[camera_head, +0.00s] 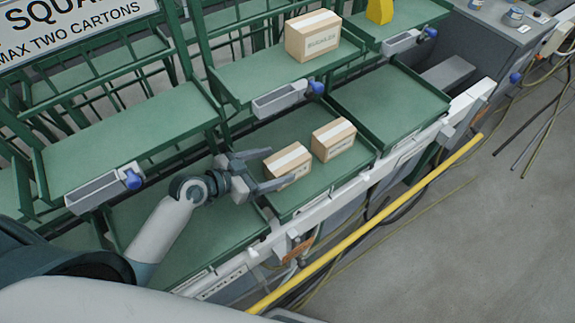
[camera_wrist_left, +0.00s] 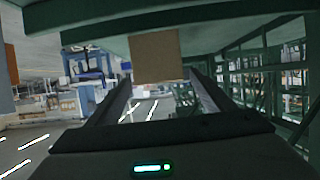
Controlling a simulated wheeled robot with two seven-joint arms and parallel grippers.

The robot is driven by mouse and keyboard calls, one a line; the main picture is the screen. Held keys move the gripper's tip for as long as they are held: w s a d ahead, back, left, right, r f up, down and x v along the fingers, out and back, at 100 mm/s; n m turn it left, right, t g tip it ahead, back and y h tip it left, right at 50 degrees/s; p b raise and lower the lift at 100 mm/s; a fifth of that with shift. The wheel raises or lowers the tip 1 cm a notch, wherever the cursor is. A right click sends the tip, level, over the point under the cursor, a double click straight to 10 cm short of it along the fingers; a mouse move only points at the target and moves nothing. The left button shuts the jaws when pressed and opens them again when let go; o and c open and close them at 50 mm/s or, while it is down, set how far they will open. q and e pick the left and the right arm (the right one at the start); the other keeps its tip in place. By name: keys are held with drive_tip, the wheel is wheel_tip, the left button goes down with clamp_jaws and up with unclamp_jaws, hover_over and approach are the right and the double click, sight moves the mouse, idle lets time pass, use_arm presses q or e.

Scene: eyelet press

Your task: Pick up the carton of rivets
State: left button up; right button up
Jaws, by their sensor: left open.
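Two small cardboard cartons with pale tape sit on the middle lower green tray (camera_head: 262,135). The nearer-left carton (camera_head: 298,160) is at my left gripper (camera_head: 280,166), and the other carton (camera_head: 334,138) stands just to its right. Their printing is too small to read, so I cannot tell which holds rivets. My left gripper is open, one finger on either side of the nearer-left carton's near end. In the left wrist view a plain brown carton face (camera_wrist_left: 155,57) shows ahead, between the fingertips (camera_wrist_left: 160,76). My right gripper is out of view.
A larger carton (camera_head: 313,36), its label seemingly reading BUCKLES, stands on the shelf above. A yellow object (camera_head: 380,11) is on the upper right shelf. The right lower tray (camera_head: 390,103) is empty. A yellow rail (camera_head: 420,188) runs along the front.

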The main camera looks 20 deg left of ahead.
sight(282, 162)
use_arm(q)
drive_tip(key=shift+w+d+p, duration=0.35)
drive_tip(key=shift+w+p, duration=0.15)
drive_tip(key=p+x, duration=0.1)
drive_tip(key=x, duration=0.1)
drive_tip(key=shift+w+d+p, duration=0.3)
drive_tip(key=shift+w+d+f, duration=0.3)
drive_tip(key=shift+w+f, duration=0.05)
drive_tip(key=shift+w, duration=0.05)
drive_tip(key=shift+c, duration=0.6)
clamp_jaws()
drive_tip(key=shift+w+r, duration=0.1)
drive_tip(key=shift+r, duration=0.05)
